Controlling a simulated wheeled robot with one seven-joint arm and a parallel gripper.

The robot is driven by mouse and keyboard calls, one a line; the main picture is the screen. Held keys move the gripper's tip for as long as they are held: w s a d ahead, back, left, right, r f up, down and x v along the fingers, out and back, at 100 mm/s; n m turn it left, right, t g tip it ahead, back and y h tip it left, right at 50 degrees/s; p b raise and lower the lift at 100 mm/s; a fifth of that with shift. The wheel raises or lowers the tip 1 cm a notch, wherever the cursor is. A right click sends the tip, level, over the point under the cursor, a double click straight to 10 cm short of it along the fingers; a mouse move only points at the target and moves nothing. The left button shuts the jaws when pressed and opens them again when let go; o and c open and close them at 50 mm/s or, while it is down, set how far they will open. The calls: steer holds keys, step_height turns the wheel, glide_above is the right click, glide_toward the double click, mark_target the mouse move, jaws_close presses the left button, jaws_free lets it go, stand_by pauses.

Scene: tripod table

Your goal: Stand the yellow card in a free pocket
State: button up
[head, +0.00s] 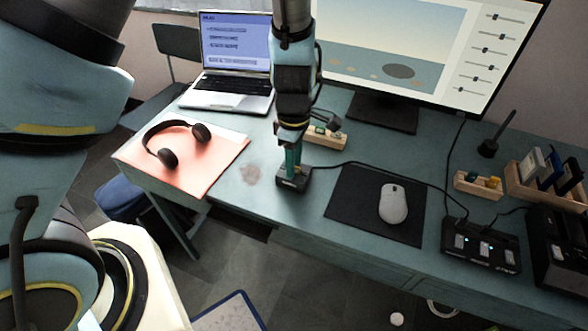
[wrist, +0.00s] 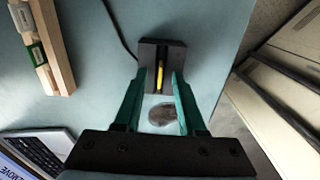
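The yellow card (wrist: 158,76) shows as a thin yellow edge in the wrist view, standing in the slot of a small black block (wrist: 175,53). In the head view the black block (head: 293,181) sits near the table's front edge; my gripper hides the card there. My gripper (wrist: 160,76) is open, pointing down over the block, with one green finger on each side of the card and a gap to both. My gripper also shows in the head view (head: 292,165). A wooden rack (head: 520,188) at the far right holds white, blue and dark upright cards; its free pockets are unclear.
A wooden block (head: 327,140) with green and white pieces stands behind my gripper. A dark mat (head: 345,205) with a mouse (head: 393,203) lies to its right, then a black switch box (head: 480,246). Headphones (head: 170,150) lie left; a laptop and monitor stand behind.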

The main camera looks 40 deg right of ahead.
jaws_close()
steer(key=shift+r, duration=0.1)
stand_by(0.6)
